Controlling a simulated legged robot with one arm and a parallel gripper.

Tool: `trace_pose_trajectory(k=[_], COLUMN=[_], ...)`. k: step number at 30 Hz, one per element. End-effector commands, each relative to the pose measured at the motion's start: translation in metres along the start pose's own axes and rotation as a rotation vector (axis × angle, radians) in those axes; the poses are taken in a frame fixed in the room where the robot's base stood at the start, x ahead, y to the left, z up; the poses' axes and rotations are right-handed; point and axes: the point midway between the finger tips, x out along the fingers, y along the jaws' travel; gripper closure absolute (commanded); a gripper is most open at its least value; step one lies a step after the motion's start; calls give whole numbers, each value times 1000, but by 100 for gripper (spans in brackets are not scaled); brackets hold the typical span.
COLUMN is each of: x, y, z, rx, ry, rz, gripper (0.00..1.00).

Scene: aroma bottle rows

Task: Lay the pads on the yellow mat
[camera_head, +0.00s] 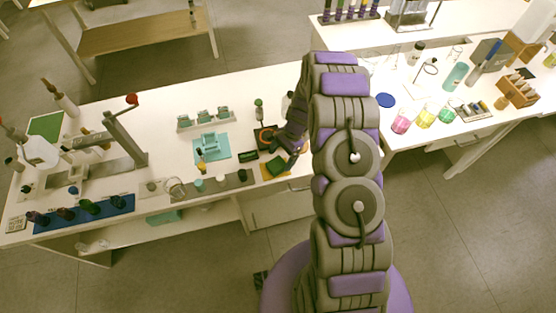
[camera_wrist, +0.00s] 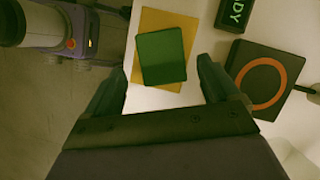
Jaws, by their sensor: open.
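The yellow mat (camera_wrist: 150,20) lies on the white table near its edge, and it also shows in the head view (camera_head: 267,173), beside my arm. A dark green square pad (camera_wrist: 161,56) lies on the mat, slightly turned; the head view shows it too (camera_head: 276,166). I cannot tell whether it is one pad or several stacked. My gripper (camera_wrist: 161,82) is open and empty above the table, its two fingers on either side of the pad's lower part in the wrist view. In the head view my gripper (camera_head: 290,152) is partly hidden by its own links.
A black square device with an orange ring (camera_wrist: 266,80) and a small black box lettered "DY" (camera_wrist: 235,14) stand right of the mat in the wrist view. A teal mat (camera_head: 213,157) with a teal holder lies farther left. A grey strip (camera_head: 215,193) with small jars runs along the edge.

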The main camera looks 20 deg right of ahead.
Motion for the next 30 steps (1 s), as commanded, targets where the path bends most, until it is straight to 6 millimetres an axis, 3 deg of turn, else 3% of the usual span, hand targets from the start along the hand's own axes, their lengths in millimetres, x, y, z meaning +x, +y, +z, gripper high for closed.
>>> trace_pose_trajectory(k=[3,12,20,23,30], x=[-27,-81,-98,-114,-174], y=[-3,-2,0,4,30], z=[1,1,6,22,85], rx=[0,0,-20,-70,-271], ry=[7,5,4,14,51], rz=[-6,-3,1,8,42], gripper=[11,11,11,11,11])
